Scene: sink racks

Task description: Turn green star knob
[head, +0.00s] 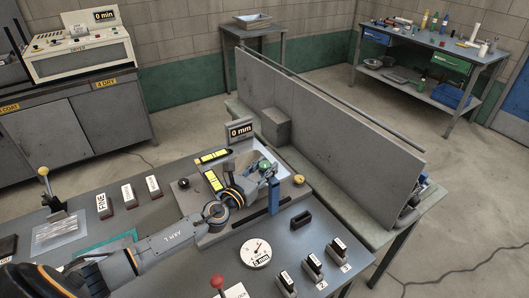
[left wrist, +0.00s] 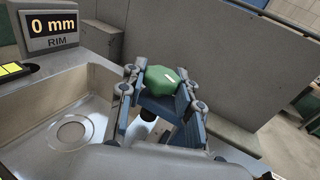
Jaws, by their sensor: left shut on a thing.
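The green star knob (head: 264,165) is small in the head view, at the sink fixture in the middle of the table. In the left wrist view the green knob (left wrist: 168,81) shows large, with a small pale mark on its face. My left gripper (left wrist: 160,96) is shut on it, with a finger on either side. In the head view my left gripper (head: 258,172) reaches in from the lower left. The knob's underside is hidden by the fingers. My right gripper is not in view.
A display (head: 240,131) reads 0 mm; in the left wrist view it is labelled RIM. The metal sink basin (left wrist: 45,115) lies left of the knob.

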